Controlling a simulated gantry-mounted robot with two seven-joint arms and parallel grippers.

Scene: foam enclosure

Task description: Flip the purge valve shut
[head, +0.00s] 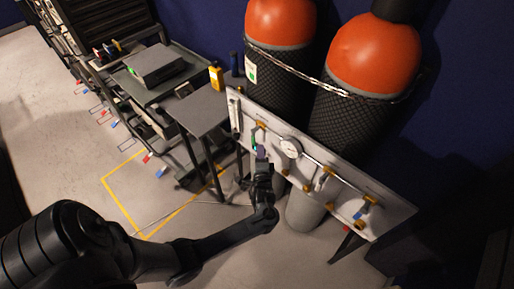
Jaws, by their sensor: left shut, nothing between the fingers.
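A pale valve panel (404,216) stands in front of two gas cylinders. It carries a round gauge (290,148) and a row of brass fittings with small handles. A green handle (254,142) is at the left, a pale handle (322,181) near the middle and a blue-marked handle (366,209) at the right. I cannot read which one is the purge valve. My left gripper (261,154) is shut and empty, at the left part of the panel, close beside the green handle. I cannot tell whether it touches the handle. My right gripper is out of view.
An orange-topped cylinder (374,55) and a second one (280,22) stand behind the panel, held by a chain (320,82). Grey tables (203,108) stand left of the panel. Yellow tape (121,207) marks the open floor.

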